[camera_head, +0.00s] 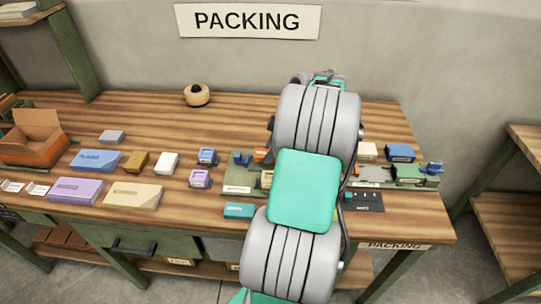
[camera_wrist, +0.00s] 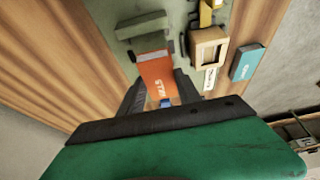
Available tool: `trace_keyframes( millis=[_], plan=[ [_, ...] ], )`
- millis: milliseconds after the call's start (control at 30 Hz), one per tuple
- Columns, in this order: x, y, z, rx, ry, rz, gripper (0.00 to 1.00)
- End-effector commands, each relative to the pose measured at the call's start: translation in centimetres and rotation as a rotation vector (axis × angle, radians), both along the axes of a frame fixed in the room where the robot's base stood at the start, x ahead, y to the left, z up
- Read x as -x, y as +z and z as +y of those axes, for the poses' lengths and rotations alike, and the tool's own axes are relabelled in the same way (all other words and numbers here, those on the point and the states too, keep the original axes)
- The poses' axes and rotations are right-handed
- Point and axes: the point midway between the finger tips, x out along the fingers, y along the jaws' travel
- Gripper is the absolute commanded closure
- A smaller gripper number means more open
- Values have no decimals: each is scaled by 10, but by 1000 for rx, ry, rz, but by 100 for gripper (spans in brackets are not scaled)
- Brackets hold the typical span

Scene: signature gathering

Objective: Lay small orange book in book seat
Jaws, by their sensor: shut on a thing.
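The small orange book (camera_wrist: 157,76) with white lettering is between the two dark fingers of my gripper (camera_wrist: 160,95) in the wrist view. My gripper is shut on it, and the book reaches out past the fingertips over a grey-green board (camera_wrist: 120,12). An orange patch (camera_head: 262,155) shows just left of my arm in the head view. My arm hides the gripper and the middle of the board there. I cannot tell which fitting on the board is the book seat. Whether the book touches the board is unclear.
On the board are a green block (camera_wrist: 143,25) and an open wooden frame (camera_wrist: 210,48). A teal box (camera_wrist: 247,62) lies beside it. Several boxes, including a blue one (camera_head: 95,160), lie left on the bench. A tape roll (camera_head: 197,95) stands at the back; wood around it is clear.

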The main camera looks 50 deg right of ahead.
Motion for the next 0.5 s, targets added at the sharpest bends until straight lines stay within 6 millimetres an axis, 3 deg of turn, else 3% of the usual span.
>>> trace_keyframes(
  millis=[300,500],
  plan=[
    [-4,-38,-6,-1,-1,1,100],
    [-4,-40,-6,1,0,-1,100]
  ],
)
